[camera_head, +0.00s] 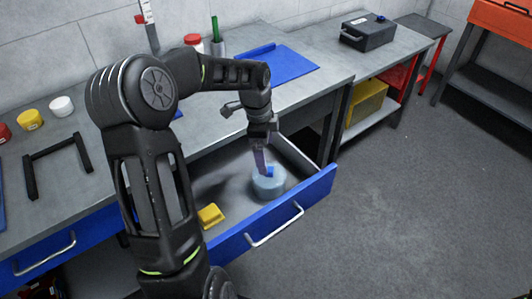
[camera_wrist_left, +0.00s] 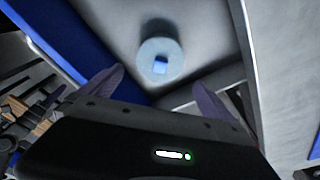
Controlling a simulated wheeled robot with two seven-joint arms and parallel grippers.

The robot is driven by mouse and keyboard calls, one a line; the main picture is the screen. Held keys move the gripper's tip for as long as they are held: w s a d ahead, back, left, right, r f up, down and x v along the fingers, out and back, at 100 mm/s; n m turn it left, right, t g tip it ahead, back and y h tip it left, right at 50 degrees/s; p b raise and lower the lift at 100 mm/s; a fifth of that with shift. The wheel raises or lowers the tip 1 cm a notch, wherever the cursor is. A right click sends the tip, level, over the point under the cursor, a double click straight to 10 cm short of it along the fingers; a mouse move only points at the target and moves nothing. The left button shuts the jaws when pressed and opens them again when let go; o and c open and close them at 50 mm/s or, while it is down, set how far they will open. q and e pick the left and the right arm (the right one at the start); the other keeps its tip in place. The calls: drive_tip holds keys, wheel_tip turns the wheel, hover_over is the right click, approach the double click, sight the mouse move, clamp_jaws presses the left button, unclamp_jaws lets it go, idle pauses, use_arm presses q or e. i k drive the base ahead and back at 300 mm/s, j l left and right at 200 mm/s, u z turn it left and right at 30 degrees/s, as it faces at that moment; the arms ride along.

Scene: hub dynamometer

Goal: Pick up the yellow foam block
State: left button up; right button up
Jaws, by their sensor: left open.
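The yellow foam block (camera_head: 210,215) lies on the floor of the open drawer, near its front left part, partly beside my arm in the head view. It does not show clearly in the left wrist view. My left gripper (camera_head: 262,160) reaches down over the drawer, to the right of the block. Its fingers are apart and empty in the left wrist view (camera_wrist_left: 160,95). A pale blue round container (camera_head: 268,187) with a blue piece on top stands in the drawer just below the gripper; it also shows in the left wrist view (camera_wrist_left: 173,50). My right gripper is not in view.
The open drawer's blue front (camera_head: 300,212) has a metal handle. The grey workbench (camera_head: 190,150) holds a blue mat (camera_head: 285,68), coloured jars and a black frame (camera_head: 55,160). A black case (camera_head: 368,32) stands on the farther bench. The floor at right is clear.

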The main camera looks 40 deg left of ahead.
sight(211, 215)
drive_tip(key=k+l, duration=0.8)
drive_tip(key=l, duration=0.15)
